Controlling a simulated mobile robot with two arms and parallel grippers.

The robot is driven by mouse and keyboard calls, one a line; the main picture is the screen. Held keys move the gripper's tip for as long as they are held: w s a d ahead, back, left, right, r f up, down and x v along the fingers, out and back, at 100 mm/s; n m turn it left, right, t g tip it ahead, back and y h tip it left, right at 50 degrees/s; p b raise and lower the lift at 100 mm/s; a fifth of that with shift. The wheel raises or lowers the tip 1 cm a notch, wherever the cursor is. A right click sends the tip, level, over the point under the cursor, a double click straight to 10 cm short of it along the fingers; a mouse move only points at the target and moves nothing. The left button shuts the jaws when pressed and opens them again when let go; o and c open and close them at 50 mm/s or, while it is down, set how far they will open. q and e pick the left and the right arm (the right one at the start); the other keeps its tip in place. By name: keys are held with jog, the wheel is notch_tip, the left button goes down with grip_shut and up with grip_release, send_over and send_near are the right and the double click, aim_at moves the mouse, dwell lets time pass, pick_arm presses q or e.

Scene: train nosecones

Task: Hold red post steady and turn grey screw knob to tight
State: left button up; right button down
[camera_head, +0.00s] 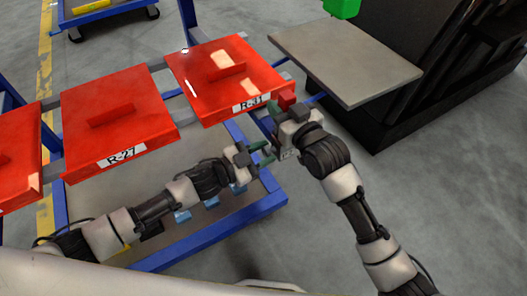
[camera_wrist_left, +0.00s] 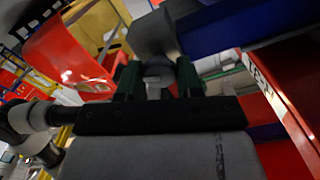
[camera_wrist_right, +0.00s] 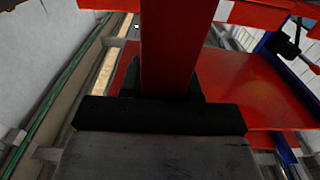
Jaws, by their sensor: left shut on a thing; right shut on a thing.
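The red post (camera_wrist_right: 168,45) stands out large in the right wrist view, between the fingers of my right gripper, which is shut on it. In the head view the post's red end (camera_head: 286,99) shows just above my right gripper (camera_head: 279,112), beside the R-31 panel. My left gripper (camera_head: 263,153) is just below and left of the right one. In the left wrist view the grey screw knob (camera_wrist_left: 158,74) sits between its two green fingers, and the gripper is shut on it. The fingers hide the knob's sides. The knob is not clear in the head view.
Red panels R-31 (camera_head: 220,72) and R-27 (camera_head: 116,118) lie on a blue frame (camera_head: 265,205). A grey plate (camera_head: 345,60) juts out at the upper right by a black machine (camera_head: 440,80). Both arms are close together. The floor at the lower right is open.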

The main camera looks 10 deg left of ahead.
pick_arm(q)
jog(key=m, duration=0.7)
jog(key=shift+f, duration=0.1)
jog(key=m, duration=0.7)
jog(key=shift+s+f, duration=0.1)
dwell(0.5)
jog(key=o, duration=0.9)
jog(key=v, duration=1.2)
pick_arm(e)
jog(key=c, duration=0.7)
grip_release()
jog(key=shift+c, duration=0.2)
